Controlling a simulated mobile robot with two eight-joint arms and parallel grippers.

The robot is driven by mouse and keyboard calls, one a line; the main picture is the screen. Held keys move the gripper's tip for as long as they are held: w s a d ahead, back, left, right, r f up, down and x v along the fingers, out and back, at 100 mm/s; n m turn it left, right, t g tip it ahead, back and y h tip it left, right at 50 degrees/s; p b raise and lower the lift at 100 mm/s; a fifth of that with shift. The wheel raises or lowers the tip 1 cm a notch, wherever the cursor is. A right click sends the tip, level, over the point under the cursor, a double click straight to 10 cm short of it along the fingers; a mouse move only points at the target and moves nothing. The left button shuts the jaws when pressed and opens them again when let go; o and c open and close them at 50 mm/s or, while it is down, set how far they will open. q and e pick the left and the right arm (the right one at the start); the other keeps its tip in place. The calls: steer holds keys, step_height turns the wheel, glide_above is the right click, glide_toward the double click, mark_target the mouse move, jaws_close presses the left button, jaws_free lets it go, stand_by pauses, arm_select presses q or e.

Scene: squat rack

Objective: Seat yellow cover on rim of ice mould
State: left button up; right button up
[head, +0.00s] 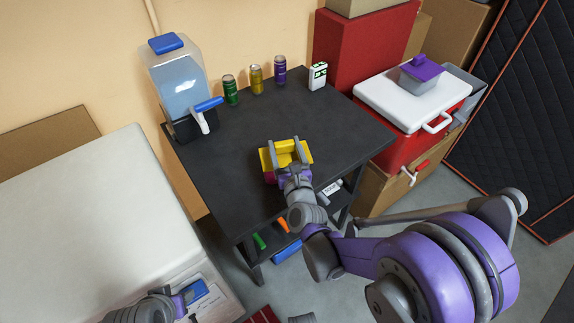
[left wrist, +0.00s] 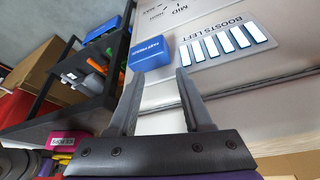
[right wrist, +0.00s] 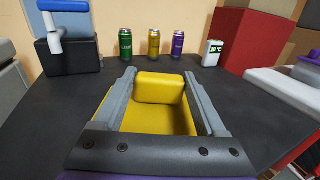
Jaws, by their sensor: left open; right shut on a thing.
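The yellow cover (head: 266,158) is in my right gripper (head: 287,143) over the front part of the black table. In the right wrist view the cover's raised yellow block (right wrist: 160,88) sits between the two fingers of my right gripper (right wrist: 160,78), with its flat yellow part (right wrist: 145,118) below. A small magenta part (head: 270,178) shows just under the cover's left edge, possibly the ice mould; the cover hides the rest, and I cannot tell whether they touch. My left gripper (head: 184,299) is open and empty by the white chest's front, also in the left wrist view (left wrist: 158,76).
The black table (head: 225,175) carries a drink dispenser (head: 180,90), several cans (head: 256,79) and a small white-green box (head: 317,76) at the back. A red cooler (head: 400,145) with a purple-lidded tub (head: 421,72) stands right. The white chest (head: 75,210) is left. The table's middle is clear.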

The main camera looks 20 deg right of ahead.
steer(key=shift+f, duration=0.3)
steer(key=o, duration=1.3)
steer(key=s, duration=1)
steer(key=shift+s+a, duration=0.25)
steer(key=shift+s, duration=0.15)
